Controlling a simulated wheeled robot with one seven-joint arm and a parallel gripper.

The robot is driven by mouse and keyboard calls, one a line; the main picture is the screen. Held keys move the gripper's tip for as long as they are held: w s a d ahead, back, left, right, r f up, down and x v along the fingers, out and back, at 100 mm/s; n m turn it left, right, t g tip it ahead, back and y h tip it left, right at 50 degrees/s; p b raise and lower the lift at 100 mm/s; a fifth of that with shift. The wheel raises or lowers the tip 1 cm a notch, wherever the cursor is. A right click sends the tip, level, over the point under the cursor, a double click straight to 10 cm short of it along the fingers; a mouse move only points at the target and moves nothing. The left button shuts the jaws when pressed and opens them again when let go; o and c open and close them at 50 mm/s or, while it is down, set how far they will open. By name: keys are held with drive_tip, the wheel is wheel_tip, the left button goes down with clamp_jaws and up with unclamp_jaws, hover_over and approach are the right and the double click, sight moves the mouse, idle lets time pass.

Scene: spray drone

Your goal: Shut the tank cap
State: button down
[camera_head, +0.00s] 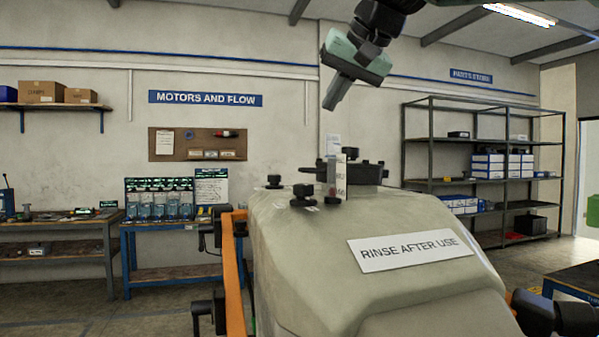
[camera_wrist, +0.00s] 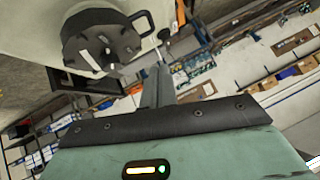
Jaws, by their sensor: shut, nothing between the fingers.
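The pale green-grey tank (camera_head: 380,230) fills the lower middle of the head view and bears a "RINSE AFTER USE" label. The black round tank cap (camera_head: 365,173) sits low and roughly level on its top; I cannot tell whether it is fully seated. The wrist view shows the cap (camera_wrist: 100,42) at upper left, with a loop handle on its right side. My gripper (camera_head: 331,106) is teal with grey fingers, above the tank and apart from the cap. Its shut, empty fingers also show in the wrist view (camera_wrist: 158,80), to the right of the cap.
Small black knobs (camera_head: 303,195) stand on the tank top left of the cap. A small upright marked plate (camera_head: 341,178) stands in front of the cap. An orange bar (camera_head: 233,275) runs along the tank's left side. Benches and shelves stand far behind.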

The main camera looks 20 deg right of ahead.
drive_tip(key=x, duration=0.4)
drive_tip(key=s+f+p+x, duration=0.1)
drive_tip(key=x, duration=0.6)
drive_tip(key=shift+d+f+p, duration=0.2)
drive_tip(key=shift+f+p, duration=0.15)
drive_tip(key=shift+f, duration=0.2)
drive_tip(key=shift+a+f, duration=0.1)
drive_tip(key=shift+f, duration=0.4)
